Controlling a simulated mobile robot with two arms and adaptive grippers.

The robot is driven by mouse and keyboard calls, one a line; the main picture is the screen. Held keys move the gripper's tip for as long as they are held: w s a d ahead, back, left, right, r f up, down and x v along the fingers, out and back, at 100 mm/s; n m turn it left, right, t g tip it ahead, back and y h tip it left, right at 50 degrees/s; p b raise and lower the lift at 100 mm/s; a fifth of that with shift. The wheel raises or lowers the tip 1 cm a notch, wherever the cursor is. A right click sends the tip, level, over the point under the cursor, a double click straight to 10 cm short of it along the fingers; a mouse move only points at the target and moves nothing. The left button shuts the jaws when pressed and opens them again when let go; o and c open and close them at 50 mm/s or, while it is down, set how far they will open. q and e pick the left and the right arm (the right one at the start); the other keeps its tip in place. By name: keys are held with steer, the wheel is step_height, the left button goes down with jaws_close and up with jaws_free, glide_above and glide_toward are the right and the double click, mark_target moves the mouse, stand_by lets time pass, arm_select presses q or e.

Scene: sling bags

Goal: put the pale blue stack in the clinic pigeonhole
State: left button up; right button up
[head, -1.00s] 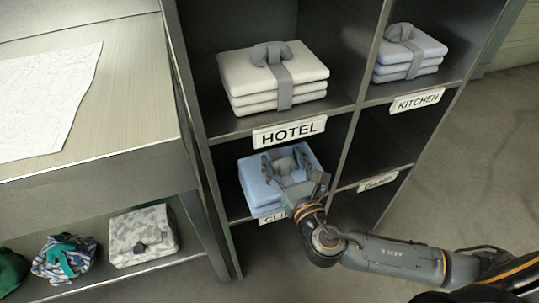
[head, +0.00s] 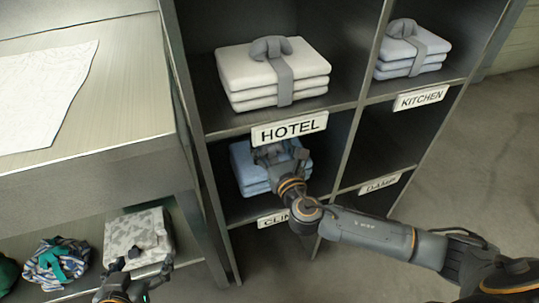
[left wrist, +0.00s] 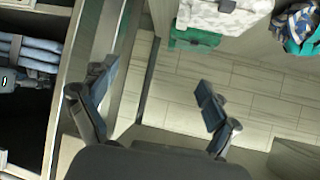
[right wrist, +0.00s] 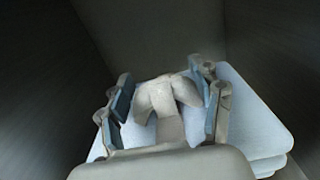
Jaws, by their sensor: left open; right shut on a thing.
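The pale blue stack (head: 247,168) is inside the clinic pigeonhole (head: 240,210), below the hotel one. Its label (head: 272,219) is partly covered by my right arm. My right gripper (head: 280,154) reaches into this pigeonhole and is shut on the stack's grey strap knot. In the right wrist view the knot (right wrist: 165,98) sits between the fingers, with the pale blue layers (right wrist: 258,120) beneath. Whether the stack rests on the pigeonhole floor is hard to tell. My left gripper (head: 143,268) is open and empty, in front of the lower shelf; it also shows in the left wrist view (left wrist: 155,98).
A white stack (head: 265,75) fills the hotel pigeonhole and a light blue stack (head: 412,50) the kitchen one. The pigeonhole below kitchen (head: 385,140) looks empty. A patterned grey bundle (head: 138,235) and a striped bundle (head: 60,262) lie on the lower left shelf.

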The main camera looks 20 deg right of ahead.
mark_target(270, 155)
steer(key=shift+f, duration=0.15)
steer(key=f+b, duration=0.2)
steer(key=f, duration=0.1)
steer(key=shift+w+f, duration=0.15)
steer(key=shift+w, duration=0.05)
arm_select(q)
steer(key=w+d+r+t+h, duration=0.2)
steer(key=w+r+t, duration=0.2)
steer(key=r, duration=0.5)
steer(key=shift+w+d+t, duration=0.25)
steer(key=shift+w+t, duration=0.05)
steer(key=shift+t, duration=0.8)
steer(key=shift+r, duration=0.1)
steer(key=shift+r, duration=0.1)
arm_select(e)
steer(key=o, duration=1.8)
steer(key=shift+f, duration=0.15)
steer(key=shift+s, duration=0.15)
